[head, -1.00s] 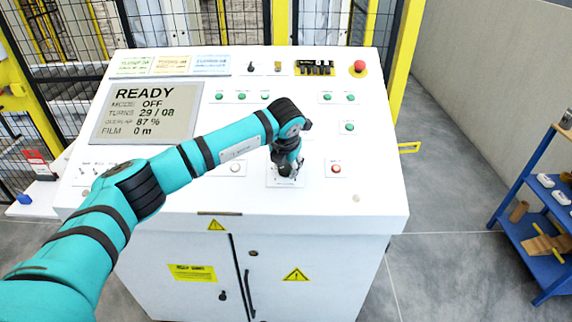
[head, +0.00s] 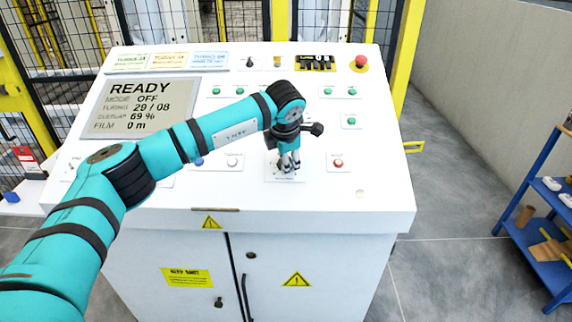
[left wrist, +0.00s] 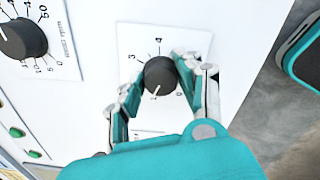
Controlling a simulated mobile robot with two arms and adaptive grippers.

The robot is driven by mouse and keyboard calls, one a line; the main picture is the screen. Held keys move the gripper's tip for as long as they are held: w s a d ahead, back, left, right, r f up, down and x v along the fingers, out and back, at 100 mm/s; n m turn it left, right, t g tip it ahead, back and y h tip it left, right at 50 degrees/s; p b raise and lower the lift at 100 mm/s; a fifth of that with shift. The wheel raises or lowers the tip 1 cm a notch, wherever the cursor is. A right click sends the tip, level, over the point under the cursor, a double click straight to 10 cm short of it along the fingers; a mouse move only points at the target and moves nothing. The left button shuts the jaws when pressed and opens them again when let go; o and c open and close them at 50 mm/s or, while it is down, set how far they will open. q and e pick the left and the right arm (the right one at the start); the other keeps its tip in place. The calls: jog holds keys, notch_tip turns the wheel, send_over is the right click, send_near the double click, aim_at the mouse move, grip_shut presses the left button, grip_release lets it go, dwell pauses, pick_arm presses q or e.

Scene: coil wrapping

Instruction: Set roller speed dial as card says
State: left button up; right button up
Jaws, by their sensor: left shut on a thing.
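My left gripper (head: 288,163) points down at the front middle of the white console. In the left wrist view it is shut on a dark round dial (left wrist: 160,74), one finger on each side. The numerals 3 and 4 show around the dial; a pale mark is at its lower edge, and other numerals are partly covered. In the head view the gripper hides the dial, and only its white plate (head: 284,178) shows. The screen (head: 138,108) reads READY, mode OFF, turns 29 / 08, overlap 69 %, film 0 m. Three cards (head: 168,60) lie along the console's top left; their small text is hard to read.
A second dark dial (left wrist: 22,38) shows in the left wrist view. A red emergency button (head: 360,62) sits at the console's top right. Several green buttons and a red button (head: 338,162) are near my arm. A blue shelf (head: 540,215) stands at the right.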

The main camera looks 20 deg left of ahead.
pick_arm(q)
jog(key=shift+m+b, duration=0.45)
jog(key=shift+m, duration=0.65)
jog(key=o, duration=1.1)
jog(key=v, duration=1.2)
jog(key=shift+d, duration=0.1)
